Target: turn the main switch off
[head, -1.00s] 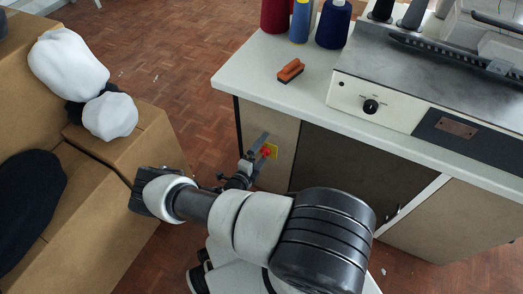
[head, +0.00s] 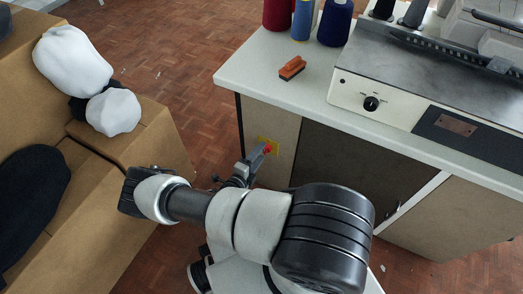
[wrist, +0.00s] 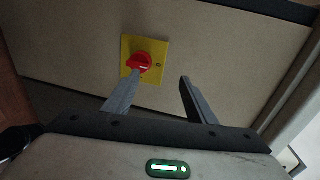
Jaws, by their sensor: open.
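The main switch is a red rotary knob (wrist: 139,62) on a square yellow plate (wrist: 157,48), mounted on the beige side panel of the workbench. A small mark like a 0 shows right of the knob in the wrist view; the knob's setting is hard to read. The red knob also shows in the head view (head: 267,149), partly covered by a finger. My gripper (wrist: 160,77) is open and empty in front of the panel. Its left finger reaches the knob's lower edge in the picture; its right finger is to the right of the plate. Contact cannot be told.
The white worktop (head: 262,75) overhangs the panel and carries thread cones, an orange-handled brush (head: 292,68) and a machine with a black dial (head: 371,104). Cardboard boxes (head: 100,215) with white and dark bundles stand left. Open parquet floor lies between.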

